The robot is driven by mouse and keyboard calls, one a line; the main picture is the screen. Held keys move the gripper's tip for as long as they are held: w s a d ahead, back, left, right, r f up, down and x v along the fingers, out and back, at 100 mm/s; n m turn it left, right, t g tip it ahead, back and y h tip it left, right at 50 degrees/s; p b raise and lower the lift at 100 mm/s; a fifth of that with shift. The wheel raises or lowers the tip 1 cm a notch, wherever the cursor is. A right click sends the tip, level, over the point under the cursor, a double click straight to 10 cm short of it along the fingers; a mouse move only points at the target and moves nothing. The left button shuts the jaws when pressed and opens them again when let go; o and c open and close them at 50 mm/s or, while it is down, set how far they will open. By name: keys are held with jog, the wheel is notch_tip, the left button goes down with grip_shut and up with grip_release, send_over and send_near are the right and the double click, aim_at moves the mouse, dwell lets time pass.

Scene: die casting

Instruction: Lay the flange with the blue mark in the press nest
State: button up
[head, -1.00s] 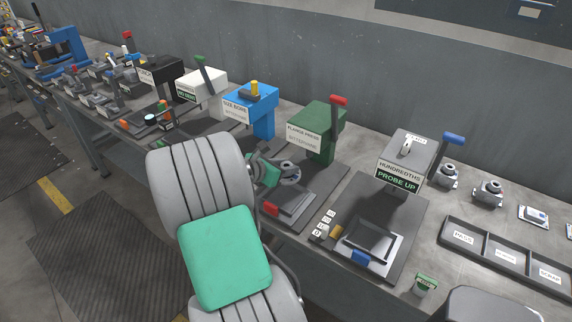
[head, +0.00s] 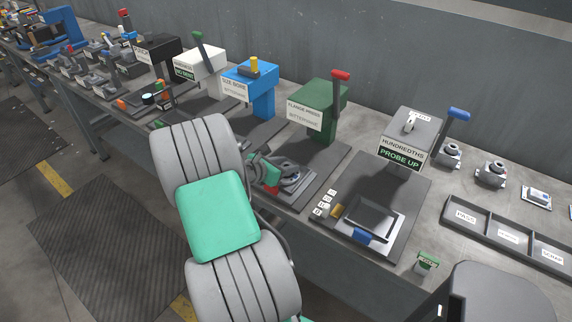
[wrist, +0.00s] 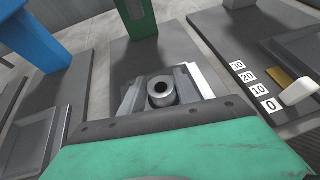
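A grey flange with a round bored hub (wrist: 162,91) shows at my gripper in the wrist view. In the head view it is a small grey ring (head: 290,178) beside the gripper's green end. My gripper (head: 283,177) is shut on the flange, low over the front of the green flange press (head: 319,100). The press nest (head: 304,190) is just under the flange and mostly covered. I cannot tell whether the flange touches it. No blue mark shows on the flange from here.
The hundredths probe station (head: 408,130) with its dark plate stands right of the press. The blue size bore station (head: 250,83) is to the left. Two more flanges (head: 491,173) and a labelled tray (head: 480,222) lie at the right. The press's red lever (head: 341,76) is raised.

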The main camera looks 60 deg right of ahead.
jog(key=o, duration=0.4)
jog(key=shift+a, duration=0.1)
